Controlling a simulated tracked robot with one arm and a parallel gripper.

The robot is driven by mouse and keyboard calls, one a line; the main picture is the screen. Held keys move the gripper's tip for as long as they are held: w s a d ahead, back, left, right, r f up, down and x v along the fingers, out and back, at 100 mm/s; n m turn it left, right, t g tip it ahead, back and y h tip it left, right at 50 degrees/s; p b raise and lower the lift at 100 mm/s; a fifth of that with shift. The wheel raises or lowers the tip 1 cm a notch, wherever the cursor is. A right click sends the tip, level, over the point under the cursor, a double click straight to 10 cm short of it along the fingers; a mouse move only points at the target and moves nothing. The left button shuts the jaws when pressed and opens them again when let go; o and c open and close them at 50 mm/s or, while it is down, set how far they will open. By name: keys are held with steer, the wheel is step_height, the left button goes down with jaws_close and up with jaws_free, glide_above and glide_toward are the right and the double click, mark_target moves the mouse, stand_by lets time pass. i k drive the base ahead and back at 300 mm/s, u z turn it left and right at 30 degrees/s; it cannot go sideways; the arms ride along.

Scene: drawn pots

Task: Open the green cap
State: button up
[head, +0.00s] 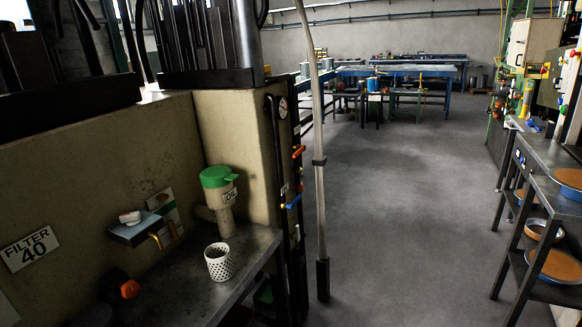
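The green cap (219,176) sits shut on top of a pale pot (221,205) labelled OIL, on the left side of the head view. The pot is upright and stands against the wall at the back of a dark metal bench, and a pale spout or pipe juts from its left side. The cap has a small tab pointing right. My gripper does not show in this view, so its place relative to the cap cannot be told.
A white perforated cup (219,262) stands on the bench (190,300) in front of the pot. A small shelf (136,230) holds a white item. A pale upright pole (318,120) stands right of the bench. Pans (553,265) fill a right rack. The floor (400,200) between is clear.

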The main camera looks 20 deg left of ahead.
mark_target(217, 176)
steer(key=u, duration=0.2)
steer(key=i, duration=1.15)
steer(key=u, duration=0.75)
